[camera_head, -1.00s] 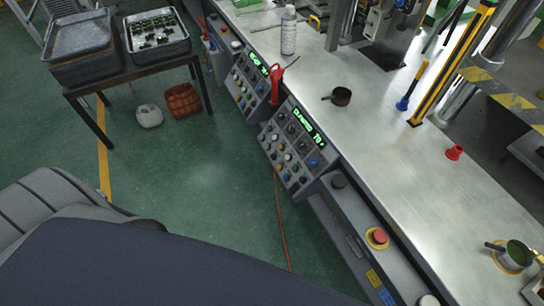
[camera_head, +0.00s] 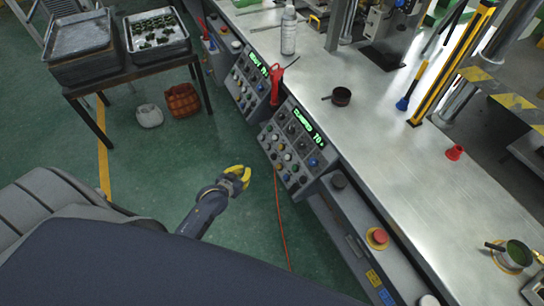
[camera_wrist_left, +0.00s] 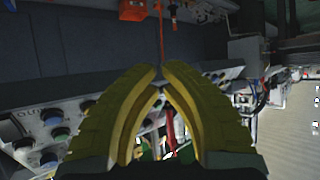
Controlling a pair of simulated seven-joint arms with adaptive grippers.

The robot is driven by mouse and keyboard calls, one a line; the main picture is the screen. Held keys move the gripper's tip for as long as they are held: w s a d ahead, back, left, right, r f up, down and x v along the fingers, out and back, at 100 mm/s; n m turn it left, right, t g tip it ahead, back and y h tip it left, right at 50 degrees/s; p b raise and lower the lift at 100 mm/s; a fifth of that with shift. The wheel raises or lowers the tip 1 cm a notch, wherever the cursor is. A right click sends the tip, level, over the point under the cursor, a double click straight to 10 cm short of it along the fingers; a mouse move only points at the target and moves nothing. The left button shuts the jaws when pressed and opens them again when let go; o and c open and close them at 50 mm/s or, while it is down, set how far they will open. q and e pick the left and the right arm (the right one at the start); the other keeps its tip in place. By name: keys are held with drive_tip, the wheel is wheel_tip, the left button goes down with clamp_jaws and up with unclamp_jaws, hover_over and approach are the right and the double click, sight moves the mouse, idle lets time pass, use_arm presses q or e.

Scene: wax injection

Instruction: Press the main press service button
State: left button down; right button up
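Two sloped grey control panels stand along the bench front. The nearer panel (camera_head: 283,160) and the farther panel (camera_head: 250,80) carry several coloured buttons and green displays. I cannot tell which button is the main press service button. My left gripper (camera_head: 243,178), with yellow fingers, is in the air left of the nearer panel, apart from its buttons. In the left wrist view the fingers (camera_wrist_left: 160,75) meet near their tips, with nothing held. Panel buttons (camera_wrist_left: 60,133) show beyond them at left, partly hidden by the fingers. My right gripper is not in view.
A red emergency button (camera_head: 379,236) sits on the bench front. A red cable (camera_head: 281,225) hangs below the nearer panel.

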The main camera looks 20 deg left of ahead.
sight(273, 156)
use_arm(q)
drive_tip(key=w+d+r+t+h, duration=0.1)
drive_tip(key=w+r+t, duration=0.1)
drive_tip(key=r, duration=1.1)
drive_tip(key=shift+w+d, duration=0.25)
drive_tip(key=shift+w, duration=0.25)
drive_tip(key=shift+w+d+f, duration=0.7)
drive_tip(key=shift+w+f, duration=0.15)
drive_tip(key=shift+f, duration=0.1)
drive_tip(key=shift+w+d+f, duration=0.7)
drive_tip(key=shift+w+f, duration=0.2)
drive_tip(key=shift+w+d+f, duration=0.7)
drive_tip(key=shift+w+f, duration=0.15)
drive_tip(key=shift+f, duration=0.1)
drive_tip(key=shift+w+d+f, duration=0.15)
drive_tip(key=shift+w, duration=0.05)
drive_tip(key=shift+w+f, duration=0.1)
drive_tip(key=shift+f, duration=0.05)
